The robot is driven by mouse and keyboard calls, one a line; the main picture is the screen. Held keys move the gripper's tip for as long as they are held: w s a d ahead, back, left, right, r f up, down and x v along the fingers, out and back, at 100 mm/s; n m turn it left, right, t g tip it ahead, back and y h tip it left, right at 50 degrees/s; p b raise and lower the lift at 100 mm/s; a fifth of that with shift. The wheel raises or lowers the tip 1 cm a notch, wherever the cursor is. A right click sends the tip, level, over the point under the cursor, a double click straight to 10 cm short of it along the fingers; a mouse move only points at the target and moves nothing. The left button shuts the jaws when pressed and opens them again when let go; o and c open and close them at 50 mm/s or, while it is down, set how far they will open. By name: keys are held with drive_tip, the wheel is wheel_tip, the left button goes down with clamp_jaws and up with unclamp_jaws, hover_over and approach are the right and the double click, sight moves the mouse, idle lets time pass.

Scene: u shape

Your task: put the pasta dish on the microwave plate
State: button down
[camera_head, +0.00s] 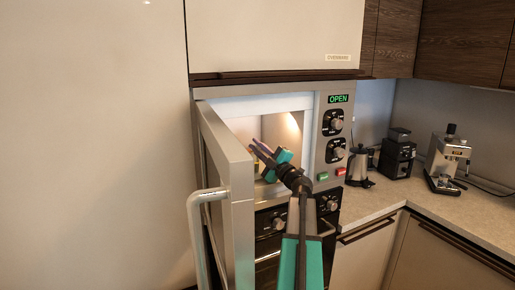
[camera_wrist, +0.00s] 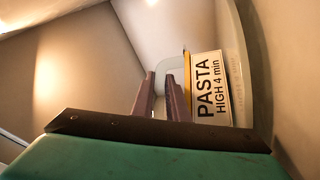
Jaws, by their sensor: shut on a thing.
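My gripper (camera_head: 262,150) reaches past the open door into the lit microwave (camera_head: 318,115). In the wrist view my gripper's fingers (camera_wrist: 162,85) are closed on the pasta dish (camera_wrist: 190,65), a pale container. Its white label (camera_wrist: 211,88) reads "PASTA HIGH 4 min". The dish appears turned on its side in this tilted wrist view. A curved, glassy edge (camera_wrist: 262,75) right beside the dish looks like the microwave plate; I cannot tell whether they touch. In the head view the dish and plate are mostly hidden by the door and my gripper.
The microwave door (camera_head: 228,165) stands open on the left, with its handle (camera_head: 197,235) towards me, close to my arm. The display (camera_head: 339,99) reads "OPEN". An oven (camera_head: 270,245) is below.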

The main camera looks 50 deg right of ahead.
drive_tip(key=shift+s+a+f, duration=0.1)
drive_tip(key=shift+a+f, duration=0.05)
drive_tip(key=shift+f, duration=0.55)
drive_tip(key=c, duration=1.7)
unclamp_jaws()
drive_tip(key=shift+o, duration=0.2)
drive_tip(key=shift+s+b, duration=0.1)
drive_tip(key=shift+b, duration=0.2)
drive_tip(key=r+b+v, duration=0.1)
drive_tip(key=b+v, duration=0.2)
drive_tip(key=v, duration=1)
drive_tip(key=shift+s+b, duration=0.3)
drive_tip(key=shift+s, duration=0.1)
